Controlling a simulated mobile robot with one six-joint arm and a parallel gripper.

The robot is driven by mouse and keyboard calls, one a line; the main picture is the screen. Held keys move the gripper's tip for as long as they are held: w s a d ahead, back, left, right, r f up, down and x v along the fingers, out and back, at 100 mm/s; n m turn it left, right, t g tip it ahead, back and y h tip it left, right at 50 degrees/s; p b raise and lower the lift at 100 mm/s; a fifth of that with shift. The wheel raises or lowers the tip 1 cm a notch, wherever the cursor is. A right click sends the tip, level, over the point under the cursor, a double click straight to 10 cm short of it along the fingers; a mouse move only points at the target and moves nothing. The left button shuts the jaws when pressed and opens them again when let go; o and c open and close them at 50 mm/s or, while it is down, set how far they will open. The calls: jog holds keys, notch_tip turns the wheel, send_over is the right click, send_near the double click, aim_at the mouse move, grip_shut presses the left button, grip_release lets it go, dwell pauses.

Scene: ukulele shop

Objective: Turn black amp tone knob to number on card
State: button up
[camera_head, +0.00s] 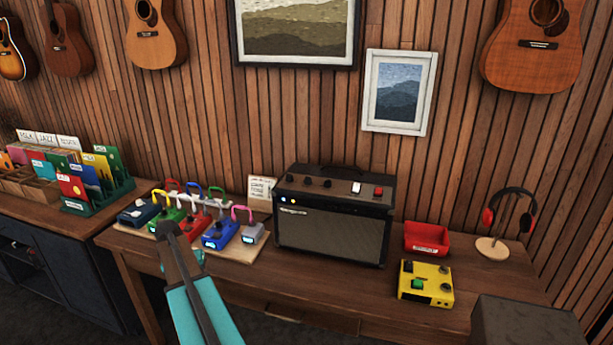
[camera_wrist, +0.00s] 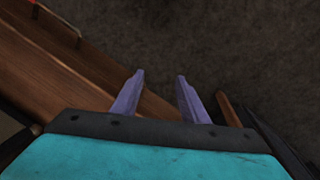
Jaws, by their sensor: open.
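The black amp (camera_head: 332,215) stands upright at the back of the wooden table, against the slatted wall. Its top panel carries several dark knobs (camera_head: 308,181) and two switches, one white and one red. The knobs' markings are too small to read. A small card (camera_head: 261,188) with writing stands at the amp's left; I cannot read its number. My gripper (camera_wrist: 160,79) is open and empty in the wrist view, with dark floor and a wooden edge beyond its purple fingers. In the head view my arm reaches up at the table's front left, left of the amp and apart from it.
A board (camera_head: 255,249) of coloured pedals with cables lies left of the amp. A yellow pedal (camera_head: 426,284), a red tray (camera_head: 427,238) and headphones on a stand (camera_head: 505,222) are to its right. The table (camera_head: 330,287) is clear in front of the amp.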

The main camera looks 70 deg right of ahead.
jog(key=s+d+r+m, duration=0.2)
jog(key=d+r, duration=0.8)
notch_tip(320, 180, up, 33)
jog(key=m+h, duration=0.3)
jog(key=m, duration=0.5)
send_over(307, 178)
jog(key=w+a, duration=0.2)
jog(key=a, duration=0.3)
jog(key=shift+f, duration=0.15)
jog(key=shift+p+x, duration=1.95)
jog(key=shift+x, duration=4.9)
